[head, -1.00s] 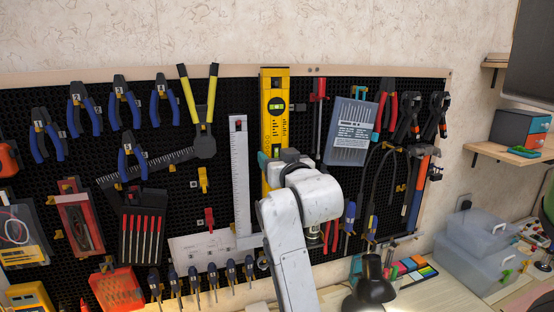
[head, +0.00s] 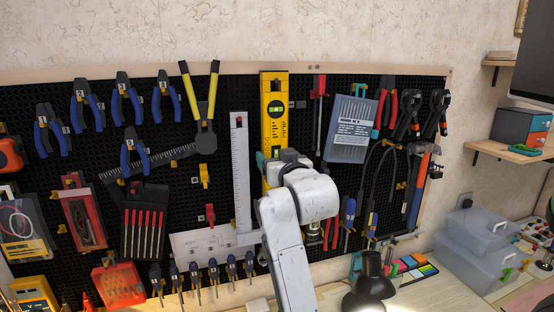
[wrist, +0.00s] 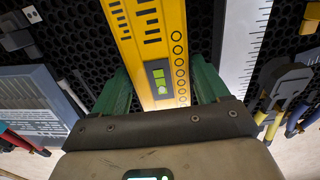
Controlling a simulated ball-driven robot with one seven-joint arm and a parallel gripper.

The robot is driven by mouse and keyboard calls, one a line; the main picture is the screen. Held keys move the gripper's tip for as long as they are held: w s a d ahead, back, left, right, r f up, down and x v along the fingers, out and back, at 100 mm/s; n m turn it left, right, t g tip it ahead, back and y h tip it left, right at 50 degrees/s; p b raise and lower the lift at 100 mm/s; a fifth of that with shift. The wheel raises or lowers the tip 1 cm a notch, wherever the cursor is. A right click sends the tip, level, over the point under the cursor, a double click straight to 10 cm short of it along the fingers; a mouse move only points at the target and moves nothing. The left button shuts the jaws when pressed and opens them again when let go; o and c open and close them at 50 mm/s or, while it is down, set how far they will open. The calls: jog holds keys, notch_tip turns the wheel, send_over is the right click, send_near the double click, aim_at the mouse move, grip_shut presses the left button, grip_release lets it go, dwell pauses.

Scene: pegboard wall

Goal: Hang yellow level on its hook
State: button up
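The yellow level (head: 275,125) stands upright in front of the black pegboard, its top end overlapping the board's wooden top rail in the head view. A green vial shows near its upper end. My gripper (wrist: 160,92) has its green fingers on both sides of the level's lower part in the wrist view, shut on it. In the head view my white wrist hides the level's lower end, and only a bit of green finger shows. The level's own hook cannot be made out; whether the level touches a hook or the board is unclear.
A white ruler (head: 239,170) hangs close to the left of the level. A black desk lamp (head: 370,285) stands below right. Plain wall is free above the board.

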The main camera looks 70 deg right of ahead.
jog(key=o, duration=0.3)
jog(key=shift+o, duration=0.2)
jog(key=shift+f, duration=0.1)
jog(key=p+v, duration=0.2)
jog(key=v, duration=0.8)
jog(key=shift+s+a, duration=0.2)
jog(key=shift+a, duration=0.15)
jog(key=w+a+f+n+g+y, duration=0.2)
jog(key=a+f+y, duration=0.3)
jog(key=f, duration=0.7)
jog(key=w+a+f+n+g+y, duration=0.1)
jog(key=w+a+f+n+y, duration=0.2)
jog(key=a+f, duration=0.7)
jog(key=s+a+f+n+g+y, duration=0.1)
jog(key=s+a+f+g+y, duration=0.1)
jog(key=s+f, duration=0.3)
jog(key=s+a+f+n+g+y+b, duration=0.1)
jog(key=s+a+f+g, duration=0.2)
jog(key=f, duration=0.6)
jog(key=s+a+f+n+g+y, duration=0.2)
jog(key=s+a+f+g, duration=0.1)
jog(key=s+a+f, duration=0.3)
jog(key=shift+s+a+f+y+b, duration=0.1)
jog(key=shift+s+f+y+b, duration=0.15)
jog(key=shift+s, duration=0.2)
jog(key=shift+s+a+f+y+b, duration=0.1)
jog(key=shift+s+a+f+b, duration=0.05)
jog(key=shift+s+f, duration=0.2)
